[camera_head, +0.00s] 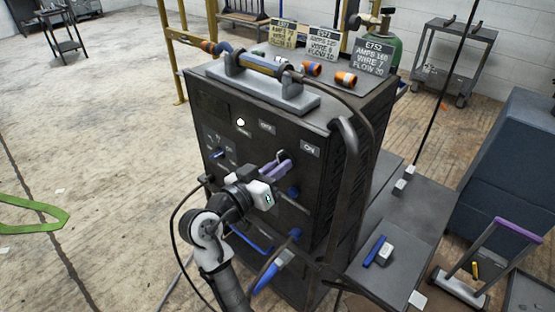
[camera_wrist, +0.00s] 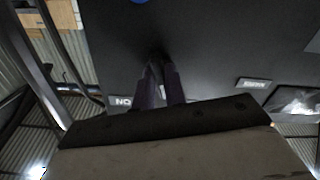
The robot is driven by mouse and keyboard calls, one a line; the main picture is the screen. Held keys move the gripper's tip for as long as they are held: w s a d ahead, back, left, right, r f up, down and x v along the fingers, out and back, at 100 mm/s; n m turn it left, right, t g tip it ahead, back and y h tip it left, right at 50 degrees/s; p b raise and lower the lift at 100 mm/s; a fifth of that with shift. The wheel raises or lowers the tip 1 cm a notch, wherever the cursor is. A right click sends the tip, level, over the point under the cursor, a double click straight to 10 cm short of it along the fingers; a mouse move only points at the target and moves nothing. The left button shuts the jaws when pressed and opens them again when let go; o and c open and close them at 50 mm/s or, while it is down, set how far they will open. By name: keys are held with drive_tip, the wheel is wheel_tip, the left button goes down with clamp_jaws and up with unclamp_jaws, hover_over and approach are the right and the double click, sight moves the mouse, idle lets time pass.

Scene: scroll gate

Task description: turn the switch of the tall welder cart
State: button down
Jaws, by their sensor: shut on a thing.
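The tall dark welder cart (camera_head: 350,165) stands in the middle of the head view. Its front panel carries an OFF label (camera_head: 267,127), an ON label (camera_head: 310,149) and several knobs. My gripper (camera_head: 281,158) is at this panel, below and between the two labels. Its purple fingers are shut on the switch, which they mostly hide. In the wrist view the fingers (camera_wrist: 158,70) point at the dark panel and close together at their tips. The ON label (camera_wrist: 123,101) shows upside down beside them. Which way the switch points cannot be made out.
A handle bar (camera_head: 265,65), orange fittings (camera_head: 346,79) and label plates (camera_head: 370,57) are on the cart's top. A blue knob (camera_head: 293,192) is just below my gripper. A blue-grey cabinet (camera_head: 510,170) stands at right. The floor at left is mostly clear.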

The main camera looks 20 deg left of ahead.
drive_tip(key=shift+r+n+p, duration=0.1)
drive_tip(key=shift+n+p, duration=1.45)
drive_tip(key=shift+n, duration=0.65)
drive_tip(key=c, duration=1.5)
unclamp_jaws()
drive_tip(key=shift+o, duration=0.2)
drive_tip(key=b+v, duration=0.1)
drive_tip(key=v, duration=1.2)
drive_tip(key=shift+s+b, duration=0.4)
drive_tip(key=shift+a, duration=0.1)
